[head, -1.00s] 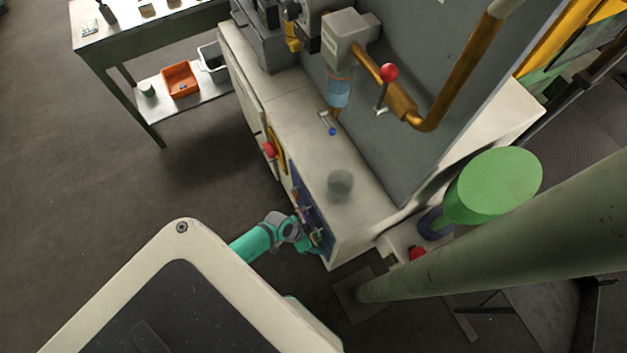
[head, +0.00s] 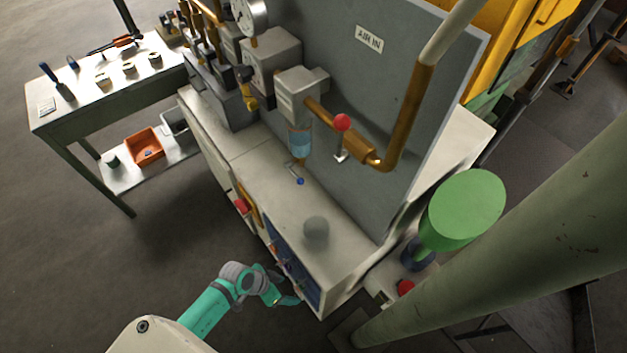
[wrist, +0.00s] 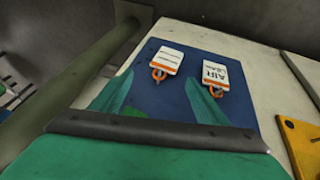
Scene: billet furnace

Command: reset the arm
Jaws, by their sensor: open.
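My arm (head: 215,300) reaches from the lower left to the front of the pale cabinet (head: 345,262). My gripper is at the cabinet's blue front panel (head: 301,280), small and partly unclear in the head view. In the wrist view my gripper (wrist: 160,80) is open, its two green fingers spread in front of the blue panel. Two white tags with orange ends are on the panel: a lined tag (wrist: 167,60) beyond the gap between the fingers, and a tag reading "AIR" (wrist: 215,73) to the right. No tag is visibly gripped.
A green post (head: 500,260) stands close on the right, beside a green round-topped object (head: 466,209). A red-knobbed lever (head: 341,124) and copper pipe (head: 405,115) are above the cabinet. A workbench (head: 110,80) with an orange bin (head: 145,146) below is at upper left. Open floor lies left.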

